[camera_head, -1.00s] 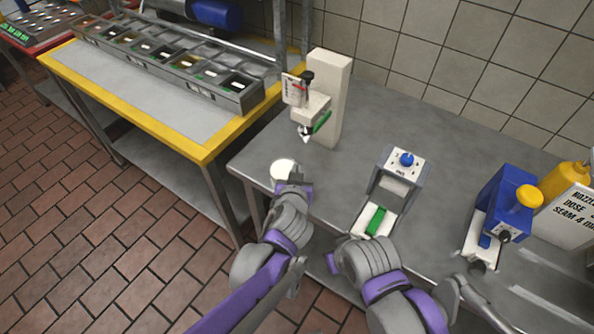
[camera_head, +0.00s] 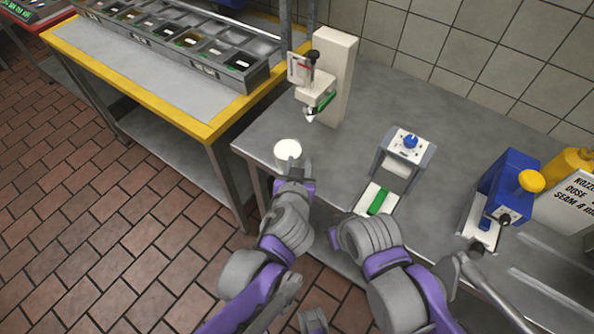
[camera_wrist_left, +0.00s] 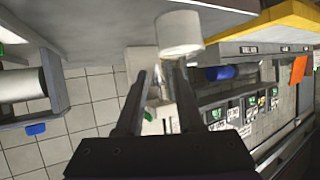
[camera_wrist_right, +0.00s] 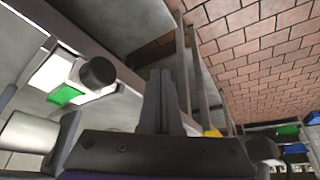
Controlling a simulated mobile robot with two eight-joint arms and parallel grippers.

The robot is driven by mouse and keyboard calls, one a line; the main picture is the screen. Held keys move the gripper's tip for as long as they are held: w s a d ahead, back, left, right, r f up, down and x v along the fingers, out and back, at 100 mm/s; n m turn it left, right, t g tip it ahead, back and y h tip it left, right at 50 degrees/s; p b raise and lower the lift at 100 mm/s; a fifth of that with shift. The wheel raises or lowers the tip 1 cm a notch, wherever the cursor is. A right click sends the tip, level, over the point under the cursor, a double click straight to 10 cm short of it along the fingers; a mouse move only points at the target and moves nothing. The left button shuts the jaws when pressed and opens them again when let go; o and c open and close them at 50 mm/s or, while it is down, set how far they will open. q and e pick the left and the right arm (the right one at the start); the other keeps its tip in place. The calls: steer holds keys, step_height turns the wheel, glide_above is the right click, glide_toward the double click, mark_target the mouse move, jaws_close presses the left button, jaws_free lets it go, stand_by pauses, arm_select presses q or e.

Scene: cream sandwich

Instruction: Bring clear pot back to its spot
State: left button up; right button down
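A pale, whitish round pot (camera_head: 287,149) sits at the left front corner of the grey counter; I take it for the clear pot. My left gripper (camera_head: 299,170) is just on the near side of it. In the left wrist view the pot (camera_wrist_left: 179,34) is just beyond the left fingertips (camera_wrist_left: 160,75), which stand apart with a gap between them. I see no grip on the pot. My right gripper (camera_wrist_right: 160,75) has its fingers together with nothing between them; in the head view its fingertips are hard to make out at the counter's front edge.
A white dispenser stand (camera_head: 334,75) stands behind the pot. A grey station with a blue knob (camera_head: 409,142) is to the right, then a blue device (camera_head: 508,188) with a yellow knob. A yellow-edged table (camera_head: 140,95) stands left.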

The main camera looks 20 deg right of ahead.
arm_select(q)
steer(key=v, duration=0.5)
steer(key=shift+p, duration=0.35)
steer(key=w+a+f+n+g+y, duration=0.1)
steer(key=a+f+n+y, duration=0.15)
steer(key=a, duration=0.85)
steer(key=s+a+f+n+g+y, duration=0.1)
steer(key=s+a+f+g, duration=0.1)
steer(key=s+a, duration=0.3)
steer(key=s+a+f+n+g+y, duration=0.1)
steer(key=s+a+f+g, duration=0.2)
steer(key=a, duration=1)
steer(key=s+f, duration=0.1)
steer(key=s, duration=0.2)
steer(key=shift+s+a+f+n+g, duration=0.2)
steer(key=shift+s+f+n+g, duration=0.1)
steer(key=shift+n, duration=0.05)
steer(key=shift+s+y, duration=0.1)
steer(key=shift+y, duration=0.15)
